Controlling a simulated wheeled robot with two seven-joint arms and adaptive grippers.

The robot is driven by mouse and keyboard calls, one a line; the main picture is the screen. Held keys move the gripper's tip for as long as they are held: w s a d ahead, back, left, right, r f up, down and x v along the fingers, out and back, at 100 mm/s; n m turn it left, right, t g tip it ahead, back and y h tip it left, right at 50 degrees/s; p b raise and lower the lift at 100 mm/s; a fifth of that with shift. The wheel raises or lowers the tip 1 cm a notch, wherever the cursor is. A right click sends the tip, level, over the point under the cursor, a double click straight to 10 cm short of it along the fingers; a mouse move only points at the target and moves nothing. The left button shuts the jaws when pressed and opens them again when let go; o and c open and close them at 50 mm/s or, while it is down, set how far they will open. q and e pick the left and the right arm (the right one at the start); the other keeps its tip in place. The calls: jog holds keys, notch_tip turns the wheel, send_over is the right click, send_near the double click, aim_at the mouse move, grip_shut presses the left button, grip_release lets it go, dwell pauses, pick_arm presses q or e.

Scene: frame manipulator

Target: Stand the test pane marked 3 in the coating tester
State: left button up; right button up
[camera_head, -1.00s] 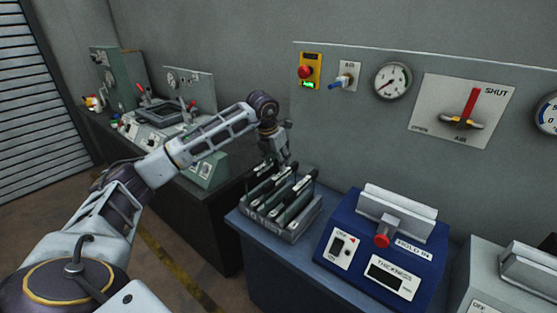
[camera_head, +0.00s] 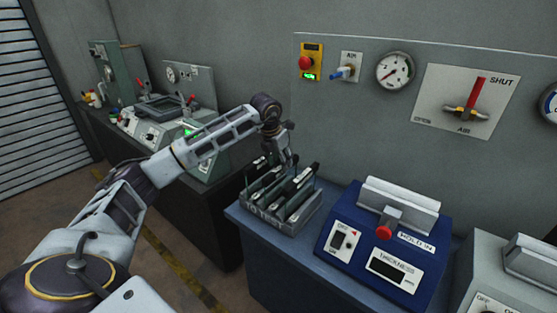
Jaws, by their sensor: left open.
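A grey slotted rack (camera_head: 268,222) stands at the left end of the blue-grey bench. Several dark panes (camera_head: 300,180) with black top edges stand in its slots; I cannot read their numbers. My left gripper (camera_head: 287,163) is open and points down at the tops of the panes toward the rack's back. Whether a pane lies between its fingers is too small to tell. A blue tester (camera_head: 345,215) labelled THICKNESS, with a red HOLD IN knob (camera_head: 384,232) and a light grey slotted holder (camera_head: 400,203) on top, stands right of the rack. My right gripper is out of view.
A grey device (camera_head: 520,262) stands at the right edge. The wall panel behind holds a red button box (camera_head: 308,63), a gauge (camera_head: 396,72) and a red SHUT lever (camera_head: 474,98). A dark bench (camera_head: 190,205) with other machines stands left, across a gap.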

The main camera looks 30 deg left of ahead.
pick_arm(q)
jog(key=shift+b+x, duration=0.4)
jog(key=shift+x, duration=0.65)
jog(key=shift+b+x, duration=0.5)
jog(key=shift+x, duration=0.55)
jog(key=shift+w+f, duration=0.1)
jog(key=shift+f, duration=0.15)
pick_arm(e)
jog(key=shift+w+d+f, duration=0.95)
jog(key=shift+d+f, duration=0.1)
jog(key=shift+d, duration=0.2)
pick_arm(q)
jog(key=shift+c, duration=0.4)
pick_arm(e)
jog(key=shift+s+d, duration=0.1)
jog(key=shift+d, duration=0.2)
